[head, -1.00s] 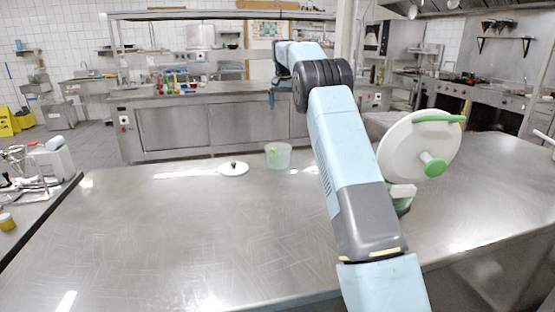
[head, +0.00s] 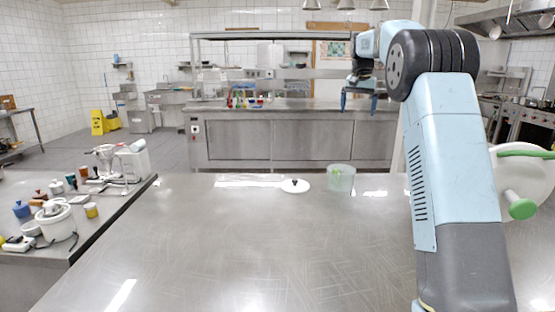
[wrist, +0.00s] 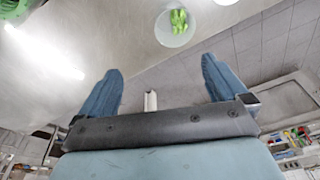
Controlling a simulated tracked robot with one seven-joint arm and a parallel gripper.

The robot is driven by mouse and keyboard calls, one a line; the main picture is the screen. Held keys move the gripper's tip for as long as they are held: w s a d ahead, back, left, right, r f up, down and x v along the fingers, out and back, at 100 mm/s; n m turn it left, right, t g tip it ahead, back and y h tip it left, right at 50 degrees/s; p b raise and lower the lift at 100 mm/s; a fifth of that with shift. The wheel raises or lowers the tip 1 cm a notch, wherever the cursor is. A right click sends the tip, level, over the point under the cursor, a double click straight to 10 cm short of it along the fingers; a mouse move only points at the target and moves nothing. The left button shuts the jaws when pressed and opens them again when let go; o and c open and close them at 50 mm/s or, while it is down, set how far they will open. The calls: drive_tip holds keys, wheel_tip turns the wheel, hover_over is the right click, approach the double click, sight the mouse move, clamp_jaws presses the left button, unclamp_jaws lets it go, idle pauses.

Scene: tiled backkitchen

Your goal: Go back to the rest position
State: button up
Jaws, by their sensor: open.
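My gripper (head: 359,101) hangs from my raised arm at the upper right of the head view, above the far side of the steel table (head: 240,260). In the wrist view my gripper (wrist: 163,85) has its two blue fingers wide apart, with nothing held between them. A pale translucent green tub (head: 341,179) stands on the table near its far edge, below my gripper. In the wrist view the tub (wrist: 160,32) shows bright green pieces inside. A white round lid with a dark knob (head: 295,186) lies on the table left of the tub.
A white disc-shaped machine with green handles (head: 522,207) stands at the right, partly behind my arm. A side table at the left holds a white cooker (head: 56,220) and small jars. A steel counter (head: 290,140) stands behind. The table's middle and left are clear.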

drive_tip(key=s+a+r+n+t, duration=0.1)
drive_tip(key=s+a+r, duration=0.15)
drive_tip(key=s, duration=1.15)
drive_tip(key=s+a+r+n+t, duration=0.1)
drive_tip(key=s+r, duration=0.2)
drive_tip(key=s, duration=1)
drive_tip(key=s+a+f, duration=0.1)
drive_tip(key=s+f, duration=0.4)
drive_tip(key=s, duration=0.3)
drive_tip(key=s+a+f+n, duration=0.1)
drive_tip(key=s+f, duration=0.3)
drive_tip(key=s, duration=0.5)
drive_tip(key=s+a+f+n+t, duration=0.1)
drive_tip(key=s+f, duration=0.4)
drive_tip(key=s, duration=0.4)
drive_tip(key=shift+f+y, duration=0.3)
